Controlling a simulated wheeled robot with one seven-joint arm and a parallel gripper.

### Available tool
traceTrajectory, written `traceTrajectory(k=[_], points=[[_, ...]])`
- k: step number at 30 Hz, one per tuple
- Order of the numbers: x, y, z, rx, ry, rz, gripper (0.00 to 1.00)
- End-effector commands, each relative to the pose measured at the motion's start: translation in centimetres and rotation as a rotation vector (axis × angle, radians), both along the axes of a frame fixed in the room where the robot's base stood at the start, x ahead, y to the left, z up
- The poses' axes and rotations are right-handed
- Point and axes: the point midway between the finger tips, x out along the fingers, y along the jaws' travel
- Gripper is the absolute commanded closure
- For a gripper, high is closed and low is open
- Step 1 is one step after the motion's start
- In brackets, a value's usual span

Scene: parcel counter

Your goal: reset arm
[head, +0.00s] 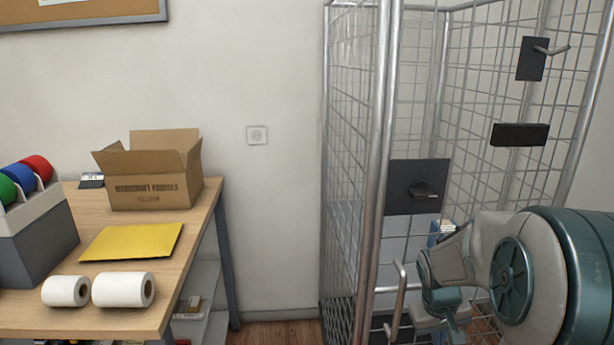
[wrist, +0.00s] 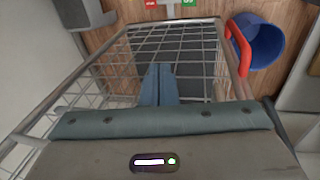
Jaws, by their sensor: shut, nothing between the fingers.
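My gripper (wrist: 158,84) shows in the wrist view with its two blue-grey fingers pressed together and nothing between them. It points down over the wire mesh of a metal cage (wrist: 115,50). In the head view my arm reaches in from the lower right, in front of the tall wire roll cage (head: 384,120). The fingertips cannot be made out clearly there.
A dark latch plate (head: 405,177) and a metal handle (head: 397,300) are on the cage near my arm. At left, a wooden table (head: 190,235) bears an open cardboard box (head: 155,190), a yellow envelope (head: 130,241) and paper rolls. A blue bin (wrist: 262,42) stands beside the cage.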

Motion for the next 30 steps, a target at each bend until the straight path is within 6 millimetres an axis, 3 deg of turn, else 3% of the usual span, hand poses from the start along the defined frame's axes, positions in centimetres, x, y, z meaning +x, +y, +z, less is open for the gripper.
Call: traceTrajectory(k=[1, 6, 12, 15, 21, 30], points=[[-1.0, 1.4, 3.4, 0.003, -0.019, 0.0, 1.0], [-4.8, 5.2, 9.6, 0.038, -0.067, -0.016, 1.0], [-9.7, 9.2, 15.6, 0.104, -0.118, -0.028, 1.0], [-11.9, 10.7, 17.6, 0.143, -0.14, -0.03, 1.0], [-14.7, 12.4, 19.5, 0.199, -0.163, -0.03, 1.0], [-15.3, 12.7, 19.7, 0.211, -0.165, -0.031, 1.0]])
